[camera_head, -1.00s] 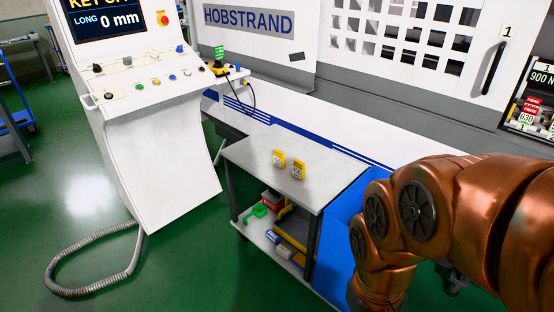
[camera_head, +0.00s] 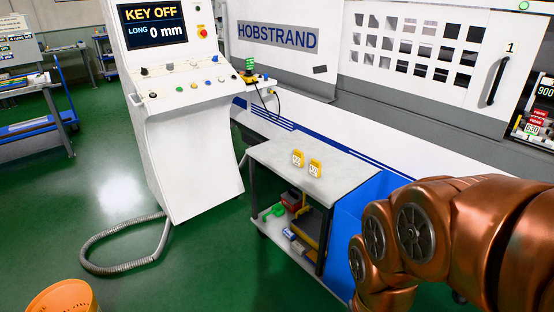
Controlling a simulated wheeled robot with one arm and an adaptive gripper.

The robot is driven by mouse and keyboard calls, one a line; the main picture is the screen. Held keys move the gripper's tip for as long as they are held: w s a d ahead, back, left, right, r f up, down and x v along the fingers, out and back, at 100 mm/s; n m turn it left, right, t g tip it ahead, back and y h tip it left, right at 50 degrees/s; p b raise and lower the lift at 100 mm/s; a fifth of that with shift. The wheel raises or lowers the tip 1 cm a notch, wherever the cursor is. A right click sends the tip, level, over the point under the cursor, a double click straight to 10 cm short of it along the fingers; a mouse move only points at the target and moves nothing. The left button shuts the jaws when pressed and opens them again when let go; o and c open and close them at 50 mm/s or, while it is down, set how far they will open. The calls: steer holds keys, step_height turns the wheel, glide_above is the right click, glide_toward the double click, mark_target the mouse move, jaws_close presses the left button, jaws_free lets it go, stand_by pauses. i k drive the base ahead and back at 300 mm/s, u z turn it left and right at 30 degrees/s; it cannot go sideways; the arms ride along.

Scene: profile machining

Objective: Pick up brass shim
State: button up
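I cannot make out a brass shim in the head view. Two small yellow blocks with white labelled faces, a left one (camera_head: 297,158) and a right one (camera_head: 315,168), stand side by side on the grey top of a small cart (camera_head: 280,150). Their labels are too small to read. My copper-coloured arm fills the lower right, to the right of the cart. My gripper is not in view.
A white control console (camera_head: 185,130) reading KEY OFF stands left of the cart. A HOBSTRAND machine (camera_head: 290,65) runs behind it. Several items lie on the cart's lower shelf (camera_head: 270,232). A hose (camera_head: 105,268) and an orange object (camera_head: 65,300) are on the left.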

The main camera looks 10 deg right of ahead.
mark_target(298, 157)
steer(key=u, duration=0.95)
steer(key=i, duration=2.85)
steer(key=z, duration=1.15)
steer(key=i, duration=0.55)
steer(key=z, duration=0.5)
